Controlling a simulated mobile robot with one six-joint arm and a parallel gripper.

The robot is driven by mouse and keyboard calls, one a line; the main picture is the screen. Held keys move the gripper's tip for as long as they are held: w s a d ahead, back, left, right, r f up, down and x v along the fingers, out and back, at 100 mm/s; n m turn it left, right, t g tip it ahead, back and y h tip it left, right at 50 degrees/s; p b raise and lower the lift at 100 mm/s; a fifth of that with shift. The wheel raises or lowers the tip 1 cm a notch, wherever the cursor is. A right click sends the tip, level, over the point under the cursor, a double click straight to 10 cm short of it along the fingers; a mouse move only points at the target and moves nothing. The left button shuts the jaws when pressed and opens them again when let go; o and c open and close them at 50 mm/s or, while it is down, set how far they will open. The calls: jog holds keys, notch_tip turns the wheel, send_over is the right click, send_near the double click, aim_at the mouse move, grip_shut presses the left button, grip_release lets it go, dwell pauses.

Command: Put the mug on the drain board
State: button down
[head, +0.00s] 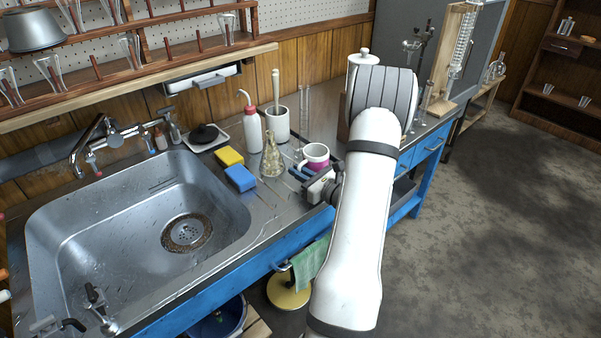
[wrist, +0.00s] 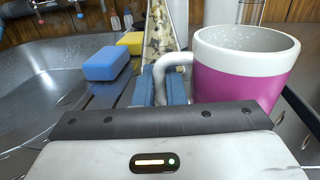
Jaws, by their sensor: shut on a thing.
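The mug (head: 315,155), white above and magenta below, is at the right part of the counter in the head view. It fills the right side of the wrist view (wrist: 245,75), upright, with its white handle toward the left. My gripper (head: 299,172) is shut on the handle; its blue fingers (wrist: 160,86) sit on both sides of it. The mug's base is hidden behind my gripper in the wrist view, so I cannot tell whether it touches the counter. The grooved steel drain board (head: 266,207) lies right of the sink, left of my gripper.
A blue sponge (head: 240,178) and a yellow sponge (head: 229,156) lie beside the sink (head: 130,230). A conical flask (head: 271,158), a red-capped wash bottle (head: 252,125) and a white pot with a brush (head: 276,122) stand near the mug. A green cloth (head: 310,264) hangs at the front.

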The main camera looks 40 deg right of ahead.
jog(key=shift+f, duration=0.15)
jog(key=c, duration=1.5)
grip_release()
